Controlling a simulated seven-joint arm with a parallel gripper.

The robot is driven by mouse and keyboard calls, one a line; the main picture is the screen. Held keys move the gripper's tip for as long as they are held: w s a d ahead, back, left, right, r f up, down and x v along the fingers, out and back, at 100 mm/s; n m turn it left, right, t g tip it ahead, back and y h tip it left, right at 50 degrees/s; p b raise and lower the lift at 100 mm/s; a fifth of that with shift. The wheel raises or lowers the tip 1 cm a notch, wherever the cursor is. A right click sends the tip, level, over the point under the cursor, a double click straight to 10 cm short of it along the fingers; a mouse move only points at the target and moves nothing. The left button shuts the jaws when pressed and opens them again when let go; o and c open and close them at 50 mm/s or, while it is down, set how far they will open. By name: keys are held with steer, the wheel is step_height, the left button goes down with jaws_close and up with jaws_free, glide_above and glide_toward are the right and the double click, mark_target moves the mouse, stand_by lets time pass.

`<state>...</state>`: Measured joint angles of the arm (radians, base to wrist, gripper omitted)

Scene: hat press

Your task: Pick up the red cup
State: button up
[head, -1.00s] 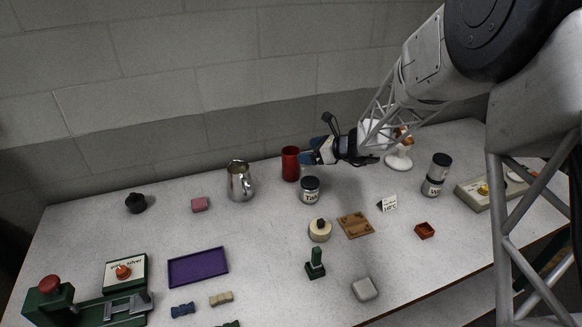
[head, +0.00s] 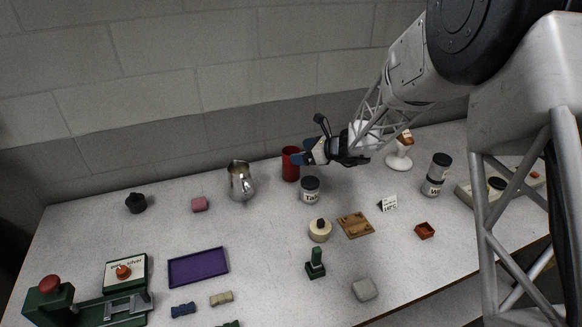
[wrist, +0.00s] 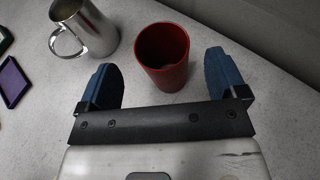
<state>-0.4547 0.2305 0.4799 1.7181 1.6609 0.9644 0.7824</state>
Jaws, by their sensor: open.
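The red cup (head: 290,165) stands upright at the back of the table, left of my gripper (head: 303,156) in the head view. In the wrist view the red cup (wrist: 162,52) is ahead of my gripper (wrist: 163,75), with its near side reaching between the two blue fingertips. The fingers are apart, with a gap on each side of the cup. Part of the cup's right edge is hidden by a finger in the head view.
A steel pitcher (head: 241,181) stands left of the cup, and it also shows in the wrist view (wrist: 88,28). A dark-lidded jar (head: 309,190) stands just in front of the cup. A purple tray (head: 198,267) lies front left. The wall rises behind the table.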

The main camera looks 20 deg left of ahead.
steer(key=x, duration=0.5)
steer(key=shift+w, duration=0.1)
steer(key=shift+c, duration=0.5)
steer(key=c, duration=1.2)
